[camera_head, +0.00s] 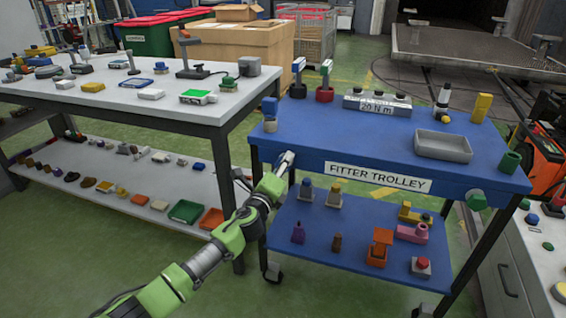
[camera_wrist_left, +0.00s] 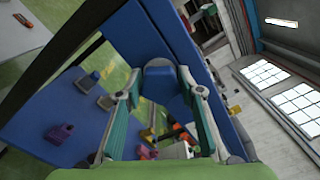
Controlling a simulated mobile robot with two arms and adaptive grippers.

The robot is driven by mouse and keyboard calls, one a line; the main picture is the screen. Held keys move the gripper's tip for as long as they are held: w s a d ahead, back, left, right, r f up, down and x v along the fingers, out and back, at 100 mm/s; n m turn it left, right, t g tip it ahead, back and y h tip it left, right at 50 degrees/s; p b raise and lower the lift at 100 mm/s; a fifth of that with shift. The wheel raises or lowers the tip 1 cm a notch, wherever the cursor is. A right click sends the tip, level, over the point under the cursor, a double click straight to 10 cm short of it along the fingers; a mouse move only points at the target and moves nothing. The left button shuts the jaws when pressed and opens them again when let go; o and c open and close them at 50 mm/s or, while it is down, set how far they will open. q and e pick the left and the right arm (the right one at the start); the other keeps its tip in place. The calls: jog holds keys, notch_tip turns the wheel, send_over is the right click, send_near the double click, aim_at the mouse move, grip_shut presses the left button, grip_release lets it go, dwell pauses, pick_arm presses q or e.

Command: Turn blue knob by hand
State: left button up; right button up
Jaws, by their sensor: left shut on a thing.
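The blue knob (camera_wrist_left: 160,72) is between the two fingers of my left gripper (camera_wrist_left: 162,84) in the left wrist view. The fingers are shut on its sides. In the head view my left gripper (camera_head: 286,160) is at the left part of the front edge of the blue fitter trolley (camera_head: 330,138). There the knob is hidden behind the gripper. How far the knob is turned cannot be told. My right gripper is not in view.
A green knob (camera_head: 476,200) is at the right of the trolley's front edge. A grey tray (camera_head: 443,146) and a torque block (camera_head: 377,102) stand on top. The trolley's lower shelf (camera_head: 340,240) holds several small parts. A white workbench (camera_head: 125,100) stands left.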

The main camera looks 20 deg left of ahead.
pick_arm(q)
jog(key=shift+f+m+p, duration=0.1)
jog(key=shift+m+p, duration=0.2)
jog(key=shift+m, duration=0.7)
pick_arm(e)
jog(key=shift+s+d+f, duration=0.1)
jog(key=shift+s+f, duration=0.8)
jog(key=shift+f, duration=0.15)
pick_arm(q)
jog(key=o, duration=1.1)
jog(key=shift+c, duration=0.2)
jog(key=s, duration=1.2)
jog(key=shift+a, duration=0.2)
